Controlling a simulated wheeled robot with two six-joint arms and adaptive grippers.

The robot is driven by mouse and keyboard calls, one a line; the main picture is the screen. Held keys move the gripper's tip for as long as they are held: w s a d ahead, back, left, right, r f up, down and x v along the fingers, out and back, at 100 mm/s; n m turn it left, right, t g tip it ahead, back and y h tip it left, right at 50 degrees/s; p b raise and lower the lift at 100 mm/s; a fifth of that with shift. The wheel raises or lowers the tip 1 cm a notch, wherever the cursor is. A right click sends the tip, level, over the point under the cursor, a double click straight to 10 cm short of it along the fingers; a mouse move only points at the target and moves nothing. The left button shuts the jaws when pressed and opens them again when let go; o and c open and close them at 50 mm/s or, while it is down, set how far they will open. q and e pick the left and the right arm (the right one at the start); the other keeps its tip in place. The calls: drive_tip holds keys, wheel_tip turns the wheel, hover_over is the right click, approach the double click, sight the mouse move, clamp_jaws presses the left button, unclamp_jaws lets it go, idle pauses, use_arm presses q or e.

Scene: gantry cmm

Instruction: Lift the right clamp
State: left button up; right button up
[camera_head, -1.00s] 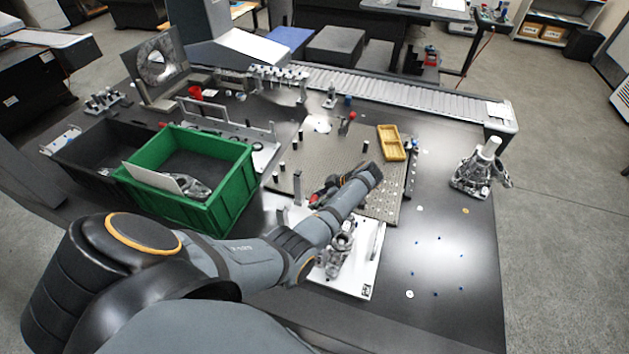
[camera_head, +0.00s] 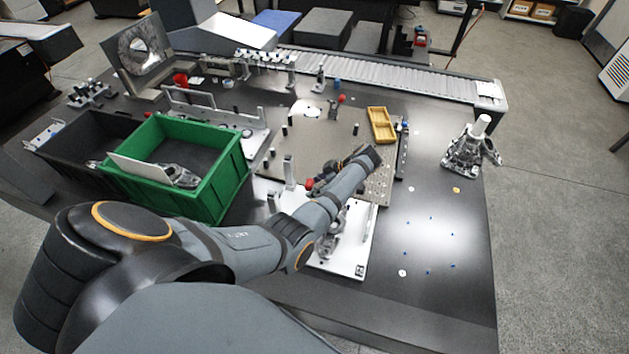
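A clamp with a red knob (camera_head: 341,98) stands on the back part of the perforated metal plate (camera_head: 318,145). A second red knob (camera_head: 309,184) shows at the front of the plate, right by my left gripper, and most of what is under it is hidden by my arm. I cannot tell which of the two is the right clamp. My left gripper (camera_head: 334,179) is low over the front of the plate, dark and partly hidden behind my own wrist. I cannot see whether its fingers are open or touch the knob. My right gripper is out of view.
A green bin (camera_head: 236,179) with metal parts stands left of the plate, next to a black bin (camera_head: 62,155). A yellow tray (camera_head: 381,125) lies at the plate's back right. A white base (camera_head: 350,262) with a metal part is in front. A metal casting (camera_head: 468,152) stands at right.

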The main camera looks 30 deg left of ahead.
use_arm(q)
drive_tip(key=shift+o, duration=0.3)
drive_tip(key=shift+a+r, duration=0.1)
drive_tip(key=shift+a, duration=0.05)
drive_tip(key=shift+r, duration=0.1)
drive_tip(key=v, duration=1.2)
